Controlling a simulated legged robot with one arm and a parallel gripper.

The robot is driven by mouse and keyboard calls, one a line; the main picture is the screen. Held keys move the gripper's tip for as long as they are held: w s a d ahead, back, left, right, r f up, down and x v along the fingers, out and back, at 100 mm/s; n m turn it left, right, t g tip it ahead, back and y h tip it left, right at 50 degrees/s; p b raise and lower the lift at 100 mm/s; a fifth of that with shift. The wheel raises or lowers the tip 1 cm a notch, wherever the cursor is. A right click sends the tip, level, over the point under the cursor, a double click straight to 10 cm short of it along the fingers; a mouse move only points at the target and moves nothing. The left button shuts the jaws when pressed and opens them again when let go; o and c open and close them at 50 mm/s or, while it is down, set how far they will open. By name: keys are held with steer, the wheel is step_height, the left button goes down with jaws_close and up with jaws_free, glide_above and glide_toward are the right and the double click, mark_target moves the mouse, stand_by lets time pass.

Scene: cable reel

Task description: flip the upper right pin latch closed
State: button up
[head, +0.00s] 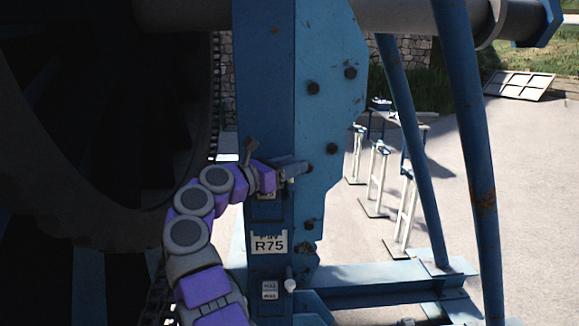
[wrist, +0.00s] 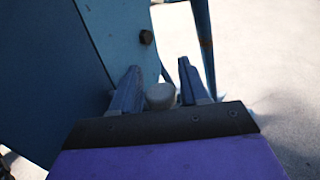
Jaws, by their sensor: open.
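The upper right pin latch is mostly hidden behind my arm in the head view, near the upper part of the blue post (head: 268,110). In the wrist view a pale grey rounded knob (wrist: 160,96), apparently the latch's handle end, shows between my two fingers. My gripper (wrist: 158,78) is open, with one blue finger on each side of the knob. I cannot tell whether either finger touches it. In the head view my gripper (head: 300,166) is at the post's front, above the R75 label. A lower white knob (head: 290,284) sticks out below that label.
The R75 label plate (head: 269,243) is on the post. A large dark reel (head: 70,150) fills the left. Blue slanted struts (head: 470,150) and a base beam (head: 380,278) stand at the right. Pale open ground with stands (head: 378,178) lies beyond.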

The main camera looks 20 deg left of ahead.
steer(key=p+v, duration=0.1)
steer(key=v, duration=1.6)
steer(key=shift+a+p, duration=0.2)
steer(key=shift+p, duration=0.15)
steer(key=shift+w+f, duration=0.1)
